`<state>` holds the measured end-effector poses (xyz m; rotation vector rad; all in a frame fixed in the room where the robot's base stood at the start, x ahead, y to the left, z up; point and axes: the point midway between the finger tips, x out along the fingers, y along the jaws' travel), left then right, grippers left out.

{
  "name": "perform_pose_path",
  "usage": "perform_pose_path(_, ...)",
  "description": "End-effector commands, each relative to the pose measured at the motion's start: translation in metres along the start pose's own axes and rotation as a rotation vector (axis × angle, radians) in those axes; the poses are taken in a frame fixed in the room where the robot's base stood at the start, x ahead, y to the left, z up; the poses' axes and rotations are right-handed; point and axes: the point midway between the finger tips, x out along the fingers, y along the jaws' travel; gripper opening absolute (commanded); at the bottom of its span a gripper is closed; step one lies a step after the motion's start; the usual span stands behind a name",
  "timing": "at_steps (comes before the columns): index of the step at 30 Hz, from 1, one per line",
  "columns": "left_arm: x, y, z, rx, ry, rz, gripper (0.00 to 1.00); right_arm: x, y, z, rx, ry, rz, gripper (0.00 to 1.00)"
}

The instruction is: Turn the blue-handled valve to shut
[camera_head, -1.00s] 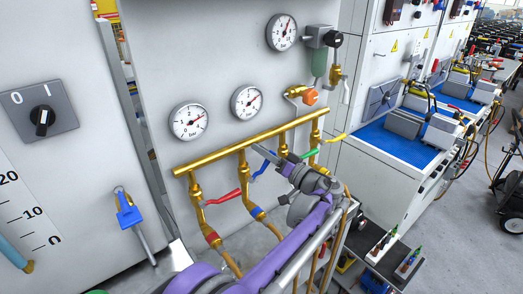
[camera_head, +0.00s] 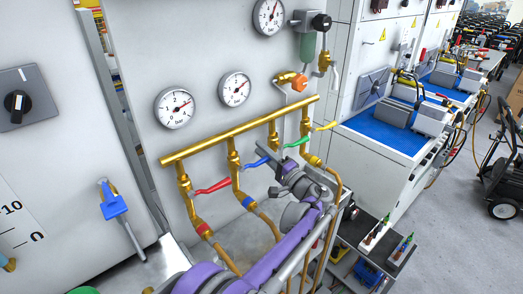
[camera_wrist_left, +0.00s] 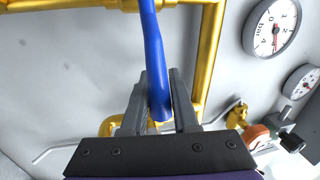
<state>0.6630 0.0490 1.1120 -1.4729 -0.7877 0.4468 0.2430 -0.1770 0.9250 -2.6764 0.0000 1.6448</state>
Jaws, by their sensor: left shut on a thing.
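The blue handle (camera_head: 254,163) belongs to the second valve from the left under the brass manifold (camera_head: 240,132). It sticks out to the right and slightly up from its brass valve body (camera_head: 234,165). My left gripper (camera_head: 273,160) is at the handle's free end. In the left wrist view the blue handle (camera_wrist_left: 151,50) runs down between the two fingers of my left gripper (camera_wrist_left: 165,100). They are shut on its end. My right gripper is not in view.
Neighbouring valves have a red handle (camera_head: 211,188), a green handle (camera_head: 296,142) and a yellow handle (camera_head: 325,127). Gauges (camera_head: 174,108) sit on the panel above. A blue-topped bench (camera_head: 385,136) stands to the right. Brass pipes hang below the valves.

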Motion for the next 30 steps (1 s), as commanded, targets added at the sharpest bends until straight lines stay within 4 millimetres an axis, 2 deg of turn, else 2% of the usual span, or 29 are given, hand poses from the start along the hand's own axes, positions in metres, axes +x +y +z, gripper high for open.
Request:
perform_pose_path(9, -0.0015, 0.0085, 0.0013, 0.083, 0.013, 0.002, 0.00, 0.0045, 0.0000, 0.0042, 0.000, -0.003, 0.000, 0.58)
perform_pose_path(23, -0.0019, 0.0100, 0.0012, 0.091, 0.015, 0.004, 0.00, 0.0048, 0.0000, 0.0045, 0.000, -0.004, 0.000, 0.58)
perform_pose_path(24, -0.0020, 0.0100, 0.0012, 0.091, 0.015, 0.004, 0.35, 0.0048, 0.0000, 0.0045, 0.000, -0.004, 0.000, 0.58)
perform_pose_path(28, -0.0019, 0.0095, 0.0010, 0.091, 0.016, 0.003, 0.58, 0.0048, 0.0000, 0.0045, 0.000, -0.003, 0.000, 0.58)
perform_pose_path(30, -0.0018, 0.0092, 0.0008, 0.091, 0.016, 0.002, 0.58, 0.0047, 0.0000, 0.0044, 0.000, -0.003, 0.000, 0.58)
